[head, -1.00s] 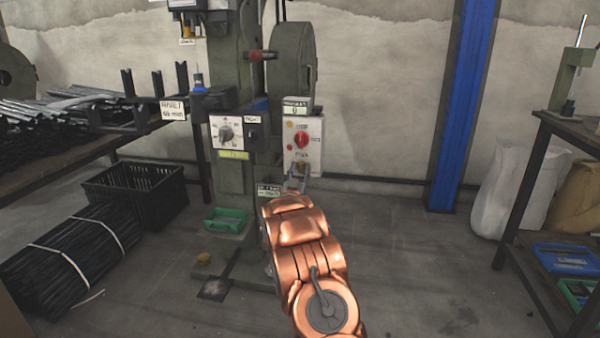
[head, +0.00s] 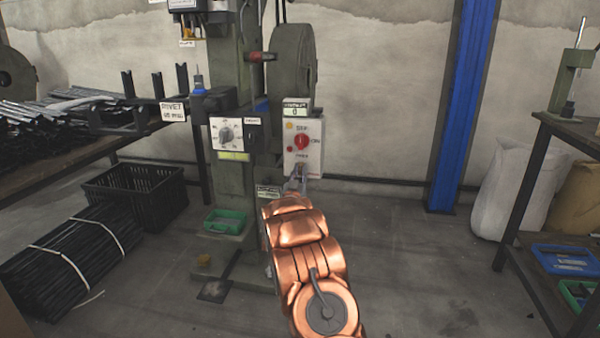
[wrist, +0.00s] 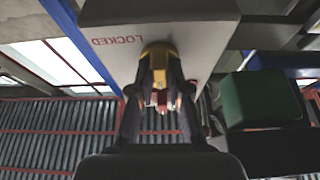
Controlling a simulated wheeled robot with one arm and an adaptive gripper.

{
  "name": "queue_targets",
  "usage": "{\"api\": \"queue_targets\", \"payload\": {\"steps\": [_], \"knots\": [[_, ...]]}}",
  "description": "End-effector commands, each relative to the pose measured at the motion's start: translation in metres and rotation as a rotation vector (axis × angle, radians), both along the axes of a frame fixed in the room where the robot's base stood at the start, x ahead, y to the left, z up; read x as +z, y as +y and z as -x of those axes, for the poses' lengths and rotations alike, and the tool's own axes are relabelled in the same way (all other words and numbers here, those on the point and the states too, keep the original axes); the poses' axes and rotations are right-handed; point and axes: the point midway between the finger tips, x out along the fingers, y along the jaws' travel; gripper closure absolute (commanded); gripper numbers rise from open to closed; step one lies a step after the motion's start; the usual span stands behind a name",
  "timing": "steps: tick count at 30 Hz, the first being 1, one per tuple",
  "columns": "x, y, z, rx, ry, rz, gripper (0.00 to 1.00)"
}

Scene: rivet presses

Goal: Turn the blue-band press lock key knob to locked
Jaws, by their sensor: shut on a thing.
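The press control box (head: 290,160) is a pale panel with a red selector knob at its middle and an amber lamp above it. In the wrist view the box's underside edge and face (wrist: 120,62) fill the top, with the red word LOCKED upside down left of the lock key knob (wrist: 159,54). The knob is brass-yellow with red and grey parts below it. My gripper (wrist: 161,92) is shut on it, a finger on each side. In the head view my gripper (head: 297,178) reaches the box's lower edge and covers the knob. Its exact turn angle is unclear.
The green press column (head: 232,180) with a white dial plate stands left of the box. A green tray (head: 225,222) sits on the press base. A black crate (head: 140,185) and tied rods lie left. A blue post (head: 463,110) stands right. Floor right of my arm is clear.

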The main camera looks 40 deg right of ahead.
Motion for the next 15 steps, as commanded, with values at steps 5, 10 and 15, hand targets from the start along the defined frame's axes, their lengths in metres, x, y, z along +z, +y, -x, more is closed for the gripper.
{"api": "queue_targets", "payload": {"steps": [5,10,15], "knots": [[0.001,0.0015,-0.0013,0.002,-0.039,-0.027,1.0],[0.0012,0.0015,-0.0013,0.0,-0.12,-0.085,1.0],[0.0014,0.002,-0.0014,0.0,-0.239,-0.168,1.0]]}}
